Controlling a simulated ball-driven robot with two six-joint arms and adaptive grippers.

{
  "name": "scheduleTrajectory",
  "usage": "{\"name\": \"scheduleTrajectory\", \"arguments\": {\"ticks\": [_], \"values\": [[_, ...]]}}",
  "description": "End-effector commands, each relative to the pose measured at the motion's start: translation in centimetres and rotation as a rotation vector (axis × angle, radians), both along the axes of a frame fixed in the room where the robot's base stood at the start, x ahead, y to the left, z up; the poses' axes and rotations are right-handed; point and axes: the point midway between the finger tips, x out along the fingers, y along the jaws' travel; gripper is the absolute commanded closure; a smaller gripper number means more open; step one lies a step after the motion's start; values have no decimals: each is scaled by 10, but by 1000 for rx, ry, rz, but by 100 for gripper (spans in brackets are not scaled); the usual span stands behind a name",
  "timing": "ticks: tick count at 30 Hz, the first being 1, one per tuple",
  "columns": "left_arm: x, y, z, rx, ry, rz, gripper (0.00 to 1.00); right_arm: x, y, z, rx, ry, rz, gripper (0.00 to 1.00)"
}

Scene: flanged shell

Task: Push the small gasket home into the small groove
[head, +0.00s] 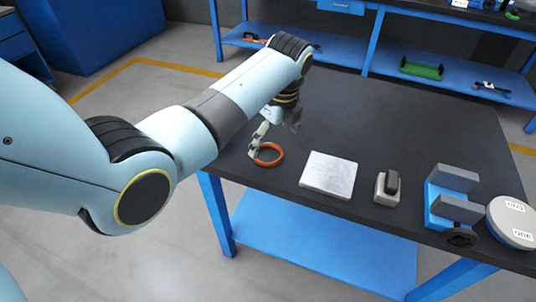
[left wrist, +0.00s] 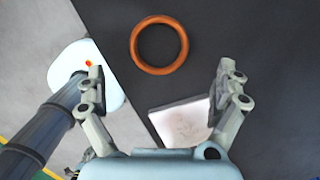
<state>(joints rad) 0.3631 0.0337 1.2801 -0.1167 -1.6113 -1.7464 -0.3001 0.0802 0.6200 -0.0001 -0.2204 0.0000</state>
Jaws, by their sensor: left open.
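An orange ring (head: 271,162), the only gasket-like thing in view, lies flat on the dark bench top near its left front edge. In the left wrist view the ring (left wrist: 150,69) shows whole, beyond and between my fingertips. My left gripper (head: 270,140) is over the ring; in the wrist view the gripper (left wrist: 155,85) has its fingers spread with nothing between them. Whether a finger touches the ring I cannot tell. A round grey disc (head: 510,226) with small labels stands at the right edge. I cannot make out a groove. My right gripper is not in view.
A pale square plate (head: 327,174) lies right of the ring, also in the wrist view (left wrist: 183,122). Further right stand a small grey block with a dark top (head: 387,188) and a blue-grey vise (head: 446,200). The bench's back half looks clear.

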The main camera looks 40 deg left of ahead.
Motion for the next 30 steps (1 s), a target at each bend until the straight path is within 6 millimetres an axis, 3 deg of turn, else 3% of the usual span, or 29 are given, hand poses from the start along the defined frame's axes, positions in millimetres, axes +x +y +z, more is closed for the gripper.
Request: {"name": "scheduleTrajectory", "arguments": {"ticks": [9,18,30], "values": [[1,12,-44,-1,2,0,0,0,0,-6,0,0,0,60],[1,13,-48,0,0,1,0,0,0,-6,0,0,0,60],[1,13,-49,0,0,1,52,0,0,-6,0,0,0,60]]}}
